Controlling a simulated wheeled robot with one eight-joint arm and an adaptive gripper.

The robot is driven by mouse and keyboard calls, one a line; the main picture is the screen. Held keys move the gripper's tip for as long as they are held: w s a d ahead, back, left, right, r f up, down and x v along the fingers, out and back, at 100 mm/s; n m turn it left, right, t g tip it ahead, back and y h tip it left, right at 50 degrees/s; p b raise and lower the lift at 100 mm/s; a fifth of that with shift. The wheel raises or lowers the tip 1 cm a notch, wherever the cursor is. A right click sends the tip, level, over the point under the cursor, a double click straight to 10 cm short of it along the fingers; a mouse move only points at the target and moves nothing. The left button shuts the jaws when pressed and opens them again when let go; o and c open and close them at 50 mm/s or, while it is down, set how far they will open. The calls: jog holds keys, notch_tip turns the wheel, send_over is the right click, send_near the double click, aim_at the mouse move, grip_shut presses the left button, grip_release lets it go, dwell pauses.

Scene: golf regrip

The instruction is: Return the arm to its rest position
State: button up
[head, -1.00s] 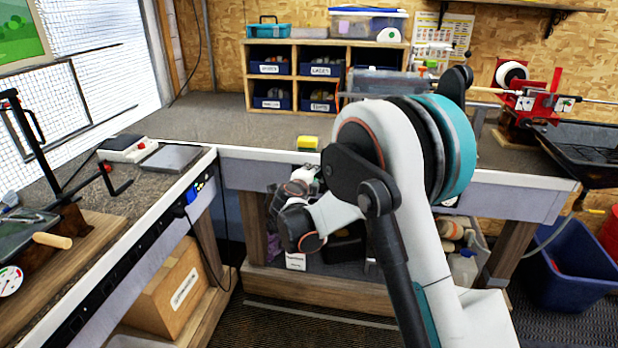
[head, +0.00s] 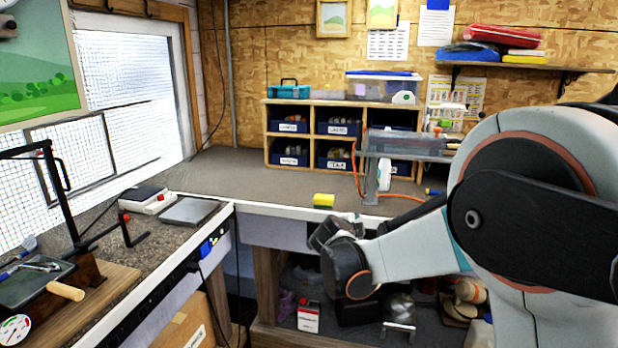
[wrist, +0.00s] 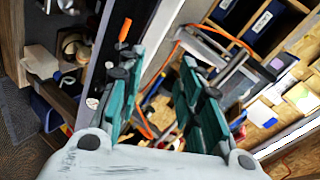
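My arm fills the right side of the head view, bent in front of the back workbench (head: 290,212), with its dark wrist end over the bench's front edge. My gripper's fingers cannot be made out in the head view. In the wrist view my gripper (wrist: 163,75) shows two teal fingers spread apart. Nothing is held between them; an orange cable and the bench edge show beyond the gap.
A cubby shelf with blue bins (head: 290,127) stands behind. The left bench holds a scale (head: 189,210) and a wooden-handled tool (head: 65,290).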

jog(key=s+d+r+n+g+y, duration=0.1)
jog(key=s+d+r+n+g, duration=0.2)
jog(key=s, duration=0.7)
jog(key=s+d+r+n, duration=0.2)
jog(key=s+d+n, duration=0.3)
jog(key=s, duration=0.5)
jog(key=s+f+n+g+y, duration=0.1)
jog(key=s+n, duration=0.4)
jog(key=s, duration=0.6)
jog(key=s+f+n+g+y, duration=0.1)
jog(key=s+n, duration=0.4)
jog(key=s, duration=0.6)
notch_tip(320, 180, down, 3)
jog(key=shift+a+r+n+y, duration=0.15)
jog(key=shift+a+n+y, duration=0.2)
jog(key=shift+y, duration=0.35)
